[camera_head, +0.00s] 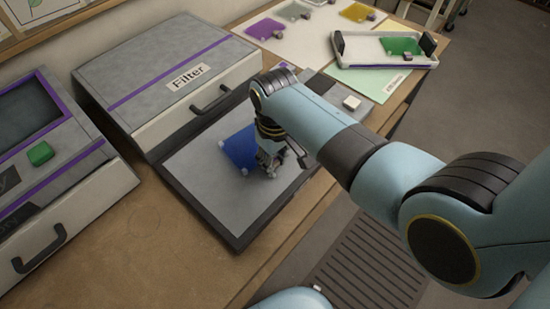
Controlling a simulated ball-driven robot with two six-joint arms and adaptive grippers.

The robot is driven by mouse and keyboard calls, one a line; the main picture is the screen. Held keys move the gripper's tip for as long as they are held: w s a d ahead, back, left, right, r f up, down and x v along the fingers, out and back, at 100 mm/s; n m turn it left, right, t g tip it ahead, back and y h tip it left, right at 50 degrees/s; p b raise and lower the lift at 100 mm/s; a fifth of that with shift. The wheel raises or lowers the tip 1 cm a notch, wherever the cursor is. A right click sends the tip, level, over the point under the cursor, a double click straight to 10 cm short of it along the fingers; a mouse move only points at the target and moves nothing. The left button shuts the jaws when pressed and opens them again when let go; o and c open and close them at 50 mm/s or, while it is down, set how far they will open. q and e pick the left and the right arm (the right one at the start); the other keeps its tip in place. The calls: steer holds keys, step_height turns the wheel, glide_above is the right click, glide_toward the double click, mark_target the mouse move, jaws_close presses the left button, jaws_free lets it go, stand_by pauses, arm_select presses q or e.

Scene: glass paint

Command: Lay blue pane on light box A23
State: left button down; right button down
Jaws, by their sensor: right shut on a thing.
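The blue pane (241,148) shows over the flat grey panel (205,185) in front of the box labelled "Filter" (170,75). My right gripper (268,166) is shut at the pane's right edge, and the gripper hides part of that side. I cannot tell whether the pane touches the panel or is just above it. No "A23" label is readable, so I cannot tell whether this panel is the light box. My left gripper is not in view.
A device with a green button (40,153) stands at the left. At the back are a purple pane (265,29), a yellow pane (357,12) and a white tray (360,50) with a green pane (401,46). A small white block (351,103) sits beyond the panel. Bare wood (125,225) lies at the front left.

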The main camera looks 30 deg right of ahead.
steer(key=shift+f, duration=0.15)
stand_by(0.4)
steer(key=c, duration=1)
jaws_free()
step_height(320, 180, up, 21)
steer(key=p, duration=0.1)
steer(key=shift+p, duration=0.3)
